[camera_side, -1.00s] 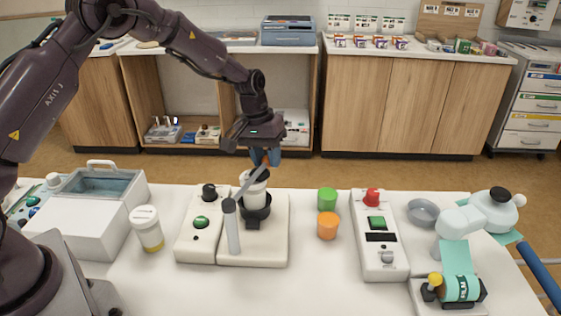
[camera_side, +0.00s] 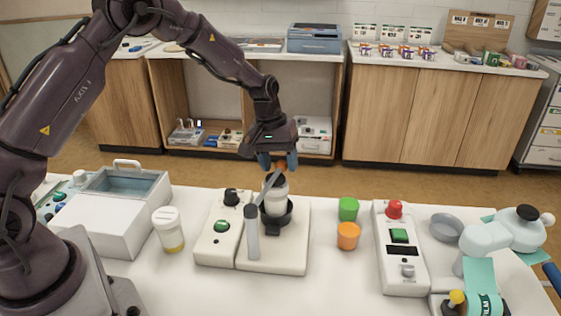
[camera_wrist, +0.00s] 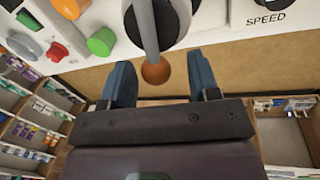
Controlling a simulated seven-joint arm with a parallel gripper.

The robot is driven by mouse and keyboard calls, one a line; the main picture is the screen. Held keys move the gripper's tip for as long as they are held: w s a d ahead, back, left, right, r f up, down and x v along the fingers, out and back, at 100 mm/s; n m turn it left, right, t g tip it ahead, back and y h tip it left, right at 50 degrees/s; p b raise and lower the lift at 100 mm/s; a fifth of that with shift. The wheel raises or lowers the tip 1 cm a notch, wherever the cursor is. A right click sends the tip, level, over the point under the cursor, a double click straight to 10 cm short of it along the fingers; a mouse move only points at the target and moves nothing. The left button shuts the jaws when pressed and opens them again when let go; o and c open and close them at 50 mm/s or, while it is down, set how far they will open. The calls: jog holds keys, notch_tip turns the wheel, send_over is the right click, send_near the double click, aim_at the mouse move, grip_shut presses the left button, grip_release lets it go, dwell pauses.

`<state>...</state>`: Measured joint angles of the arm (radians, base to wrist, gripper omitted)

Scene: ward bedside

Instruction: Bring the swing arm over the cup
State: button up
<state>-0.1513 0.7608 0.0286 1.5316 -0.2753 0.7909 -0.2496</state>
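The white cup (camera_side: 276,204) with a dark top stands in a black holder on a cream base. The swing arm (camera_side: 252,232) is a grey post with a slanted bar ending in an orange-brown ball. In the side view the bar crosses the cup's top; whether it is centred over it I cannot tell. In the wrist view the bar (camera_wrist: 146,28) passes across the cup's dark top (camera_wrist: 171,16), and the ball (camera_wrist: 155,73) shows between my blue fingers, with gaps both sides. My gripper (camera_side: 278,161) is open, pointing down close above the ball.
A control box with a green button (camera_side: 222,226) adjoins the base. A yellow-banded jar (camera_side: 168,230) stands left. Green (camera_side: 348,208) and orange (camera_side: 348,236) cups stand right, then a red-knobbed box (camera_side: 402,262) and a grey bowl (camera_side: 446,227).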

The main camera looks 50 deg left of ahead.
notch_tip(320, 180, up, 13)
jog(key=s+a, duration=0.1)
jog(key=a, duration=0.1)
jog(key=shift+s+f, duration=0.15)
dwell(0.3)
dwell(0.4)
jog(key=s+d+r+m+t+y, duration=0.1)
jog(key=s+d+r+m+t, duration=0.1)
jog(key=s, duration=1.1)
jog(key=s+d+r+m+t, duration=0.2)
jog(key=s+d+r+m, duration=0.3)
jog(key=s, duration=0.9)
jog(key=shift+d+r+y, duration=0.15)
jog(key=shift+r+y, duration=0.25)
jog(key=shift+r, duration=0.15)
jog(key=shift+o, duration=0.3)
jog(key=shift+s, duration=0.1)
